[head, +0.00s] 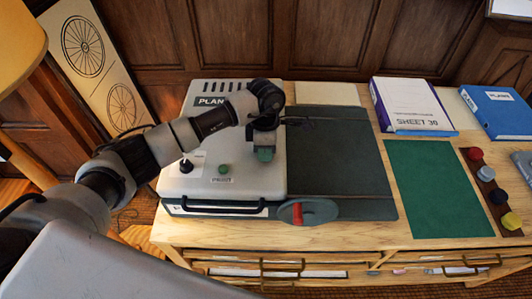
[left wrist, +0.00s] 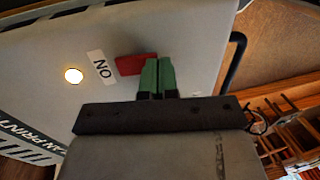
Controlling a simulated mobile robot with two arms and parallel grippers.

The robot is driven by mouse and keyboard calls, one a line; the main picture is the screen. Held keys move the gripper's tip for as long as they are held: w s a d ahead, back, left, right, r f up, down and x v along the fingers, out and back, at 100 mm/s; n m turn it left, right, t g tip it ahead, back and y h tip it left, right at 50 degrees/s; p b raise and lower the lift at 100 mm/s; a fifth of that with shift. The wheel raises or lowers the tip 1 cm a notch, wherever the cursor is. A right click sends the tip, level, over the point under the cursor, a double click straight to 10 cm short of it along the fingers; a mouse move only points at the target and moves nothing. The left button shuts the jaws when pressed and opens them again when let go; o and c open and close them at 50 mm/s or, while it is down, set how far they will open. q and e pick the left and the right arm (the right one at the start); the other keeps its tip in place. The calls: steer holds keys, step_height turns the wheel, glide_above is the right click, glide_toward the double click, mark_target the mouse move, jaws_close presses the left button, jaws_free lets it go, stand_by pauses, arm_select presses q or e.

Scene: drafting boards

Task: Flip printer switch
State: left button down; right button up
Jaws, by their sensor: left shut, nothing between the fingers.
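The printer (head: 245,183) is a light grey box with a dark flat bed on its right, standing on the wooden cabinet. My left gripper (head: 264,155) is over the right part of its top, with green fingertips shut and empty. In the left wrist view the shut fingertips (left wrist: 157,78) are right beside a red switch (left wrist: 134,64). I cannot tell if they touch it. An "ON" label (left wrist: 102,68) and a lit round lamp (left wrist: 74,76) lie beyond the switch. In the head view my gripper hides the switch. My right gripper is not in view.
A green mat (head: 435,190), binders (head: 408,105) and coloured knobs (head: 486,173) lie to the right.

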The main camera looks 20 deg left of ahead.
arm_select(q)
steer(key=shift+f, duration=0.25)
steer(key=shift+r+p, duration=1.6)
steer(key=shift+r, duration=1.95)
